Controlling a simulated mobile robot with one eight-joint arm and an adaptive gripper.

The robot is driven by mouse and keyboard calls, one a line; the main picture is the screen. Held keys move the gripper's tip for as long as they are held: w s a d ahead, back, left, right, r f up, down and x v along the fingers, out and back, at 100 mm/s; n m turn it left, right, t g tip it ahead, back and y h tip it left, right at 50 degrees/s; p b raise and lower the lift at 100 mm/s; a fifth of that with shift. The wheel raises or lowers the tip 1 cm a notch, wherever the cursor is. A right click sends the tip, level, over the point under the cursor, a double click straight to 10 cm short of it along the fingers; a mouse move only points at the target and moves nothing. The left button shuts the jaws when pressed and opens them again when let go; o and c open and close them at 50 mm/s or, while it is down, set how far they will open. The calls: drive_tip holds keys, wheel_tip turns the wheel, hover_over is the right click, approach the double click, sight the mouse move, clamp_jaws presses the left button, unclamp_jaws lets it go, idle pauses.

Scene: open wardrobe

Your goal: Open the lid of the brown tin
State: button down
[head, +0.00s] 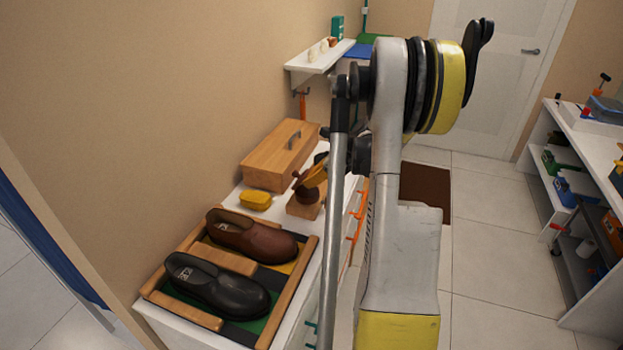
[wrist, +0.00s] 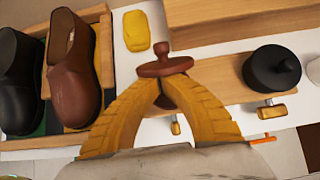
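The brown tin (head: 303,195) stands on a small wooden stand on the white cabinet top. In the wrist view its round brown lid (wrist: 165,66) with a knob shows at the tips of my yellow gripper (wrist: 172,80). The lid looks tilted, but I cannot tell whether it is apart from the tin body. The fingers curve in toward each other, with brown showing between them. They hide most of the tin body. I cannot tell whether they hold the lid or only touch it. In the head view my gripper (head: 318,174) is beside the tin, partly behind my arm.
A black tin (wrist: 270,70) is to the right on the same stand (wrist: 222,92). A yellow block (head: 256,200), a wooden box (head: 272,165) and a tray (head: 310,262) with a brown shoe (head: 250,240) and a black shoe (head: 215,285) are nearby.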

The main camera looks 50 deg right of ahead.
drive_tip(key=shift+w+a+r+g+h+p, duration=0.25)
drive_tip(key=shift+w+r+g+p, duration=0.25)
drive_tip(key=shift+g, duration=0.3)
drive_tip(key=shift+w, duration=0.1)
drive_tip(key=shift+w+r, duration=0.15)
drive_tip(key=shift+r, duration=0.05)
